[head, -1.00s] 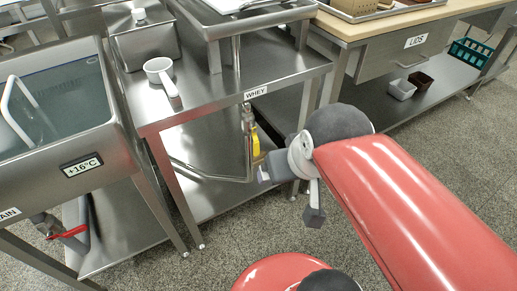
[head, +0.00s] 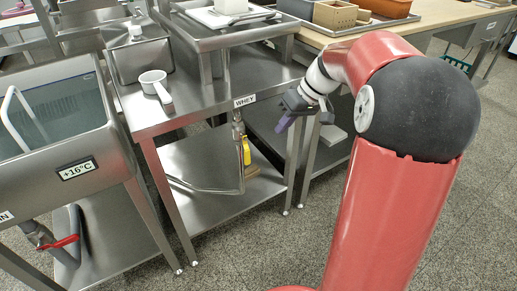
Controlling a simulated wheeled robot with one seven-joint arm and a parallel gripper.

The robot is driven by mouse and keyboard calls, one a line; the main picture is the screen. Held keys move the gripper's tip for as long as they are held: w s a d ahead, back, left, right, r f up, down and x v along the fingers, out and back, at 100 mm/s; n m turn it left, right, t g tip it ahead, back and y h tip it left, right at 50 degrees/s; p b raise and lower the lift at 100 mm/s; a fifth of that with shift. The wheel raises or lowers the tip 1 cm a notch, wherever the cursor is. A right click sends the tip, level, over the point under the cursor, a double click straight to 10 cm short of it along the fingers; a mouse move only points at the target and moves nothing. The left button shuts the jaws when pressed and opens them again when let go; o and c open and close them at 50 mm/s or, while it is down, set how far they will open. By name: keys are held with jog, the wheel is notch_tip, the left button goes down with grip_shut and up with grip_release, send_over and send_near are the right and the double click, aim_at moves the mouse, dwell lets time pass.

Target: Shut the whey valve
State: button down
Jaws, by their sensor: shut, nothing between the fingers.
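The whey valve (head: 239,128) sits on a thin steel pipe just below the white WHEY label (head: 245,100), at the front edge of the steel table. Its yellow handle (head: 246,151) points down, roughly along the upright pipe. My gripper (head: 283,124) is to the right of the valve and slightly above the handle, in front of the table's right side. It is apart from the valve. Its purple-tipped fingers are shut and empty, seen partly from behind the wrist.
A sink (head: 60,130) with a +16°C display stands at the left, with a red-handled drain valve (head: 62,243) below. A white scoop (head: 155,85) lies on the steel table (head: 185,112). The lower shelf (head: 215,185) is mostly clear. My arm covers part of the right side.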

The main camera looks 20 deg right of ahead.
aim_at(247, 157)
jog(key=shift+n+y, duration=0.3)
jog(key=shift+y, duration=0.4)
jog(key=w+d+f, duration=0.2)
jog(key=d, duration=0.1)
jog(key=shift+w+d+f, duration=0.2)
jog(key=shift+w+d, duration=0.05)
jog(key=shift+d, duration=0.05)
jog(key=a+f+b, duration=0.1)
jog(key=a+f, duration=0.7)
jog(key=a, duration=0.1)
jog(key=shift+w+a+f, duration=0.15)
jog(key=shift+w+a, duration=0.05)
jog(key=shift+w, duration=0.25)
